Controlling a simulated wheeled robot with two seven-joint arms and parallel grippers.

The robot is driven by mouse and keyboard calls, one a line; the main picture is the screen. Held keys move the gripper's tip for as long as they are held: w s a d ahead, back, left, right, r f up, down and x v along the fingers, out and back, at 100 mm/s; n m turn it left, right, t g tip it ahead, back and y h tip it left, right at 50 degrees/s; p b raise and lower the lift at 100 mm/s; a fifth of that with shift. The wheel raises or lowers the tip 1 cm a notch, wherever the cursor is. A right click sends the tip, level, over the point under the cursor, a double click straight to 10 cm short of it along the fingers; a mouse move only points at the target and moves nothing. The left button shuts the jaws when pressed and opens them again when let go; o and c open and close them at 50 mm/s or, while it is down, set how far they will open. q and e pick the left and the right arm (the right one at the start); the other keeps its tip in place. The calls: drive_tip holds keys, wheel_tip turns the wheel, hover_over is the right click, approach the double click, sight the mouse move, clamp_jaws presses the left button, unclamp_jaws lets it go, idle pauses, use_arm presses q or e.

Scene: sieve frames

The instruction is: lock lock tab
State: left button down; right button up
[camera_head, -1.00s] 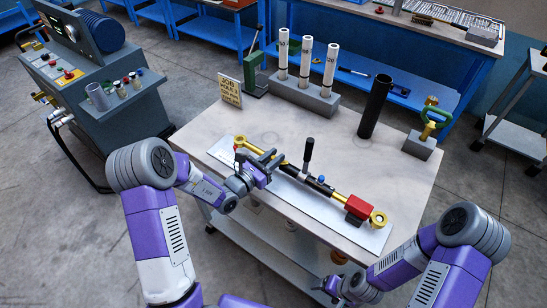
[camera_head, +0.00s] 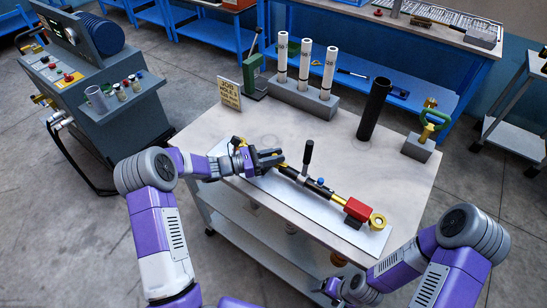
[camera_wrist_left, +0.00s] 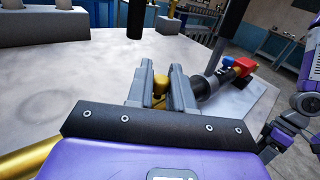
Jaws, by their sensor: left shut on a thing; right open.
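A long rod assembly lies on a white plate (camera_head: 365,240) on the table. It has a gold eye end (camera_head: 377,221), a red block (camera_head: 357,209), a black body (camera_head: 318,186), a blue knob (camera_head: 320,181) and an upright black lever (camera_head: 307,157). My left gripper (camera_head: 277,157) is over the left part of the assembly and covers some of it. In the left wrist view its jaws (camera_wrist_left: 163,88) are shut on a small gold part (camera_wrist_left: 160,84). Which part is the lock tab I cannot tell. My right gripper (camera_head: 328,288) is open and empty, low by the table's front edge.
A grey block holds several white tubes (camera_head: 305,66) at the table's back. A black tube (camera_head: 374,108) and a block with a green ring (camera_head: 434,125) stand back right. A sign (camera_head: 229,93) and a green press (camera_head: 254,76) stand back left.

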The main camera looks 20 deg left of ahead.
use_arm(q)
drive_tip(key=shift+w+d+r+m+g+h, duration=0.15)
drive_tip(key=shift+w+m+g+h, duration=0.15)
drive_tip(key=shift+m+g+h, duration=0.35)
drive_tip(key=shift+g, duration=0.35)
drive_tip(key=c, duration=1.1)
unclamp_jaws()
drive_tip(key=v, duration=0.8)
drive_tip(key=shift+w, duration=0.1)
drive_tip(key=shift+d, duration=0.1)
